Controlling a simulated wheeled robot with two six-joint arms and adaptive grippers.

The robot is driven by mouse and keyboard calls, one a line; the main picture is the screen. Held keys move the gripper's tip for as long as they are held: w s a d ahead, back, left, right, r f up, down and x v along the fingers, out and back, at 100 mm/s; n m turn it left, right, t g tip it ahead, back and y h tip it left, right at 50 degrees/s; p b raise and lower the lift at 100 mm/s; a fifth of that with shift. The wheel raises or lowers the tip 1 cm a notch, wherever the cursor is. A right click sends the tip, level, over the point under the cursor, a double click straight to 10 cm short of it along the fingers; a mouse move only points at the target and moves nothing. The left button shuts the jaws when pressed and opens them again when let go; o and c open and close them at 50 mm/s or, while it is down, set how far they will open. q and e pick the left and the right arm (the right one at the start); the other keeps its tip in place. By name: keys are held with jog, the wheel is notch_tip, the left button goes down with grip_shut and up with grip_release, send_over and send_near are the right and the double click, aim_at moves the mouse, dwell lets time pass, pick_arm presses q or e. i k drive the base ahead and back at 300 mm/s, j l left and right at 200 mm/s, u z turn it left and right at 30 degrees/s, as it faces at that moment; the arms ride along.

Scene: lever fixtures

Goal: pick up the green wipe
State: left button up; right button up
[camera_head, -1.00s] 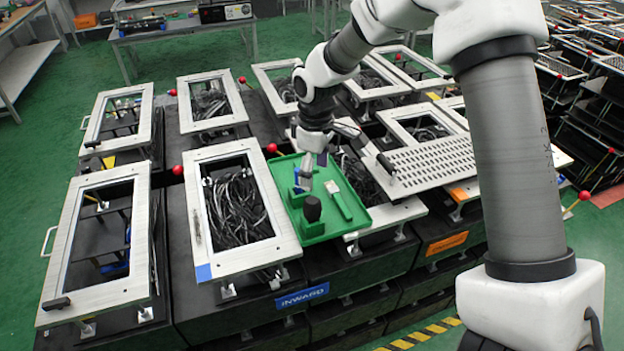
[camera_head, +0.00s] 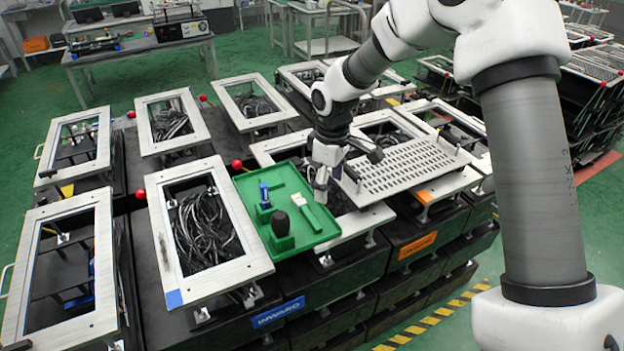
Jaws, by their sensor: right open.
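The green wipe (camera_head: 310,215) appears to be the slim green tool with a pale far end, lying in the green tray (camera_head: 325,238). My right gripper (camera_head: 321,198) points down over the right side of the tray, just right of and behind the wipe. It is open and empty, and a gap to the wipe shows in the picture. The exact height of the fingertips above the tray is hard to tell. My left gripper is out of view.
In the same tray stand a black knob-like item (camera_head: 281,224) on a green block and a small blue item (camera_head: 264,194). Framed fixtures with red-ball levers surround the tray. A perforated metal plate (camera_head: 405,170) lies close to the right of my gripper.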

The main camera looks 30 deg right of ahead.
aim_at(274, 181)
jog(key=z, duration=0.7)
